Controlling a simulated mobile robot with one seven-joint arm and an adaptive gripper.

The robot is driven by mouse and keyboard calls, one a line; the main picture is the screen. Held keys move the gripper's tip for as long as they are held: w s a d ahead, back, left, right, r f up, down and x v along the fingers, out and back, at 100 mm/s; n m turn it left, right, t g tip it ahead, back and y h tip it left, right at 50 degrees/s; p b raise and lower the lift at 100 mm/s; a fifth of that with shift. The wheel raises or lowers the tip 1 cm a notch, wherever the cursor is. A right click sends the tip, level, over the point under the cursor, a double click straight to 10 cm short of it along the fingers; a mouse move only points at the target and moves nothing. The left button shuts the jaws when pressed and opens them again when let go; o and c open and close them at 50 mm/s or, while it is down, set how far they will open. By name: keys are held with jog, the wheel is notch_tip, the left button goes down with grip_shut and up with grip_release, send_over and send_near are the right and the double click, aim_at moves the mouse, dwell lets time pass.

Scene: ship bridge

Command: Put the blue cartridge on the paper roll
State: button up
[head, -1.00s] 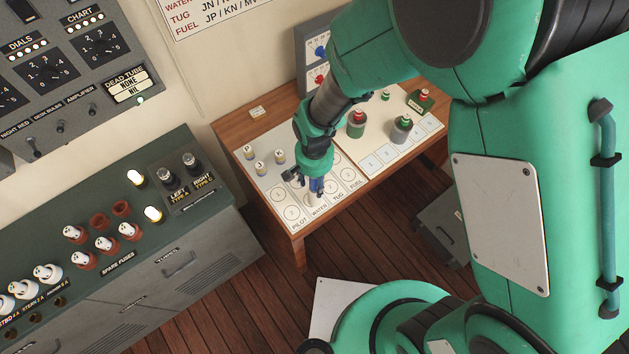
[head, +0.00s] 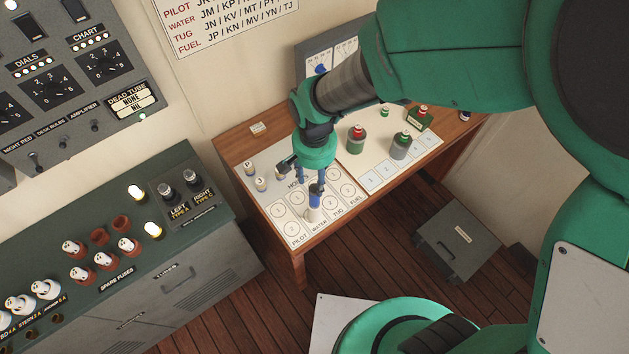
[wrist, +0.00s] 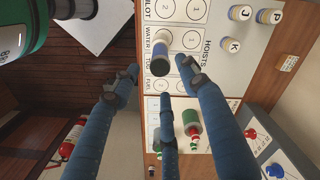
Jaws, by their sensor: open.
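The blue cartridge (head: 316,198) stands upright over a white section that looks like the paper roll (head: 314,214), on the WATER row of the hoists sheet. The stack also shows in the wrist view, where the blue cartridge (wrist: 160,52) lies just past my fingertips. I cannot tell exactly where cartridge and roll meet. My gripper (head: 312,178) is open just above the stack, fingers spread and empty. In the wrist view my gripper (wrist: 160,80) has its fingertips around and short of the stack's end, with a visible gap.
White lettered cylinders (head: 249,168) stand on the sheet left of my gripper, one partly hidden by it. A green canister (head: 356,138) and a grey canister (head: 401,145) stand to the right. The wooden table's (head: 300,258) front edge is close to the stack.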

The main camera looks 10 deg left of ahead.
dwell(0.8)
jog(key=s+d+r+t, duration=0.3)
jog(key=d+r+t, duration=0.1)
jog(key=d+r, duration=1.85)
jog(key=s+d+r+t, duration=0.1)
jog(key=s+d+r, duration=0.4)
jog(key=s+r, duration=0.2)
jog(key=shift+s+d+t, duration=0.2)
jog(key=shift+s+t, duration=0.1)
jog(key=shift+s, duration=0.05)
jog(key=shift+f, duration=0.1)
notch_tip(320, 180, down, 11)
jog(key=b, duration=1.1)
jog(key=shift+f, duration=0.15)
